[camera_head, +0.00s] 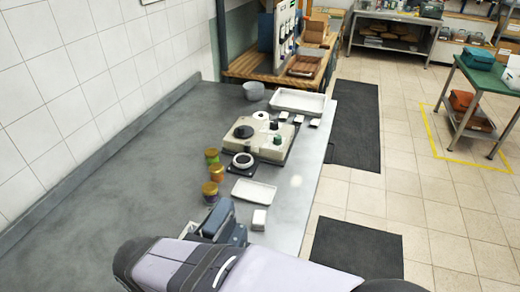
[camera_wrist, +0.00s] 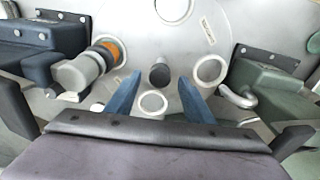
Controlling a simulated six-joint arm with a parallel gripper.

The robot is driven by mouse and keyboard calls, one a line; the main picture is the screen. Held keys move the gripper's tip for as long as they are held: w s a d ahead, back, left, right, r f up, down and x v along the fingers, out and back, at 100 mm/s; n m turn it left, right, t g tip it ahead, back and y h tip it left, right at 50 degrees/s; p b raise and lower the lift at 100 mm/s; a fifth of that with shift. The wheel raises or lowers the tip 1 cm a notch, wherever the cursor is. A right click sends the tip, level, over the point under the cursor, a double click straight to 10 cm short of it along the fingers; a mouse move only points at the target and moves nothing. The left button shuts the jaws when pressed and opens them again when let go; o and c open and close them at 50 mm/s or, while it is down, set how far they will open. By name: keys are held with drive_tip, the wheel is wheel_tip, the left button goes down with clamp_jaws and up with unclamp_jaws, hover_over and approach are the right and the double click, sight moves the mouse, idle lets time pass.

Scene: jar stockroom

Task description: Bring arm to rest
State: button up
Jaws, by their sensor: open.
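My gripper (camera_head: 222,220) is low in the head view, over or near the grey counter (camera_head: 120,165); its height above it is hard to tell. My arm reaches in from the bottom edge. In the wrist view my gripper (camera_wrist: 158,90) shows two blue fingers spread apart, with nothing held between them. Behind them is a grey plate (camera_wrist: 115,20) with pale round discs. A dark cylinder (camera_wrist: 159,74) shows in line with the gap between the fingers, apparently beyond them.
Several jars with coloured lids (camera_head: 216,172) stand just beyond my gripper. A white tray (camera_head: 255,191) and a small white box (camera_head: 259,219) lie to its right. A beige machine (camera_head: 250,132) stands farther back. The counter's left side is clear up to the tiled wall (camera_head: 90,70).

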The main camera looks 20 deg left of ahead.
drive_tip(key=d+f, duration=0.1)
drive_tip(key=d+f+m, duration=0.1)
drive_tip(key=d, duration=0.1)
drive_tip(key=w+d+f+m, duration=0.1)
drive_tip(key=d, duration=0.1)
drive_tip(key=shift+d+f+h, duration=0.2)
drive_tip(key=shift+h, duration=0.1)
drive_tip(key=w+d+m, duration=0.4)
drive_tip(key=d+m, duration=0.1)
drive_tip(key=d, duration=0.6)
drive_tip(key=w+d+m, duration=0.5)
drive_tip(key=d+m, duration=0.1)
drive_tip(key=d, duration=0.6)
drive_tip(key=w+d+f+m, duration=0.1)
drive_tip(key=w+d+m, duration=0.4)
drive_tip(key=d, duration=0.6)
drive_tip(key=shift+d, duration=0.15)
